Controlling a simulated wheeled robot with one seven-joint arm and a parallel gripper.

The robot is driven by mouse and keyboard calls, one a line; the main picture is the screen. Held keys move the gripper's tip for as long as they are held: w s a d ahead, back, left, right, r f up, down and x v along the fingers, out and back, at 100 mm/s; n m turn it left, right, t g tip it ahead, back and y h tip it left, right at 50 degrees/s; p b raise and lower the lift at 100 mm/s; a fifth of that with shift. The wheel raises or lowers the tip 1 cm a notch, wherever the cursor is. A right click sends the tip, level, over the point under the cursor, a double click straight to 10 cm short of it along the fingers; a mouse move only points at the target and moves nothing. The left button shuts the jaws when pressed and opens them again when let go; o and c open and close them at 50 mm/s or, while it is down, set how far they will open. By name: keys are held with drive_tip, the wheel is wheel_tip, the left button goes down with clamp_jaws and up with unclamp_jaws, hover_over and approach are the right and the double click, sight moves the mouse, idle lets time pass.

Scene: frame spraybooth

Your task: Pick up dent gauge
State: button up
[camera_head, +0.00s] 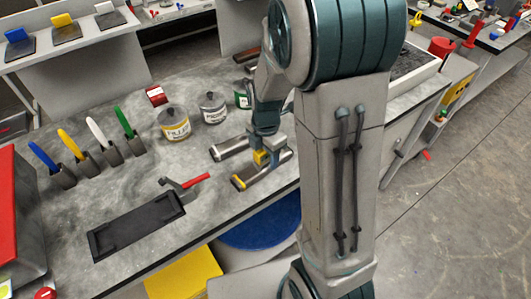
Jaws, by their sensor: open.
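My gripper (267,146) is low over the right part of the grey bench, open, with its jaws partly hidden by my arm. Under and beside it are two long grey bar-shaped tools. The nearer bar (247,179) has a yellow end and lies close to the bench's front edge. The farther bar (229,149) lies just left of my gripper. A small yellow part (261,157) shows right at the jaws. I cannot tell for sure which piece is the dent gauge, or whether the jaws touch the nearer bar.
A red-handled tool (187,184) lies beside a black tray (128,226). Filler tins (174,125) stand behind the bars. Several coloured-handled tools (95,142) stand in holders at left. A red box (157,95) lies farther back. Bare bench lies between the tins and the tray.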

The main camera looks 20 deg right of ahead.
clamp_jaws()
drive_tip(key=shift+r, duration=0.1)
